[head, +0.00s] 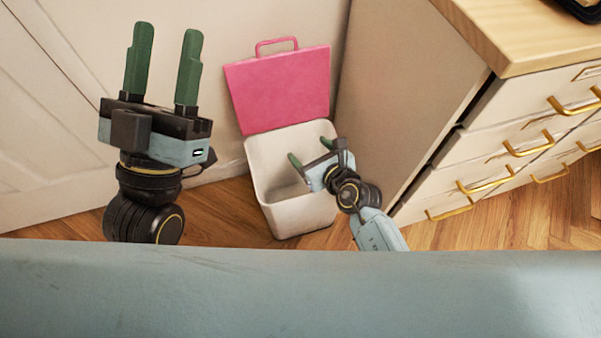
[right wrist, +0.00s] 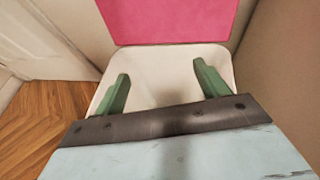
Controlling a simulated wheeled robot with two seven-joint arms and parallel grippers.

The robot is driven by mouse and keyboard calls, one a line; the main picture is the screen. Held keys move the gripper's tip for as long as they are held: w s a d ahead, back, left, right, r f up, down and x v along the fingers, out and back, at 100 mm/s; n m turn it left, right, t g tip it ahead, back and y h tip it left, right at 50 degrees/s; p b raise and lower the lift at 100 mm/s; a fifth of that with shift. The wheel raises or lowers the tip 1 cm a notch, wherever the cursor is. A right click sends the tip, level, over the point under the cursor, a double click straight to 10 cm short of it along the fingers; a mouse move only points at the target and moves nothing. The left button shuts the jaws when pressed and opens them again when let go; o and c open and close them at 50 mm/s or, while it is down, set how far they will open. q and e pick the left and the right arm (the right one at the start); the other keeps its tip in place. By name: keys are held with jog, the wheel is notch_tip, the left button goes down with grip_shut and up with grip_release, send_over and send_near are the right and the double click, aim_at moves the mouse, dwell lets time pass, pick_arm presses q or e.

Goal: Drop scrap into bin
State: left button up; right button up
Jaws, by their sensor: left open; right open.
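The bin (head: 296,219) is a white tub on the wooden floor with its pink lid (head: 280,88) raised and leaning back. My right gripper (head: 311,146) is over the bin's opening, open and empty. In the right wrist view the bin (right wrist: 155,68) lies just beyond and below the green fingers of my right gripper (right wrist: 158,88), with the pink lid (right wrist: 168,18) above. My left gripper (head: 163,60) is open and empty, pointing up, left of the bin. No scrap can be made out; part of the bin's inside is hidden by my right gripper.
A cabinet with a wooden top (head: 530,35) and gold-handled drawers (head: 500,160) stands close to the right of the bin. A pale panelled wall (head: 60,130) is behind and left. Open wooden floor (head: 225,215) lies left of the bin.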

pick_arm(q)
jog(key=a+f+g+y+p, duration=0.3)
jog(key=f+g+y+p, duration=0.1)
jog(key=f+g, duration=0.9)
jog(key=shift+f+g+y+p, duration=0.4)
jog(key=shift+f+p, duration=0.5)
jog(key=shift+f, duration=1.3)
pick_arm(e)
jog(key=v, duration=1.2)
jog(key=shift+s, duration=0.2)
pick_arm(q)
jog(key=shift+w, duration=0.1)
pick_arm(e)
jog(key=shift+r, duration=0.15)
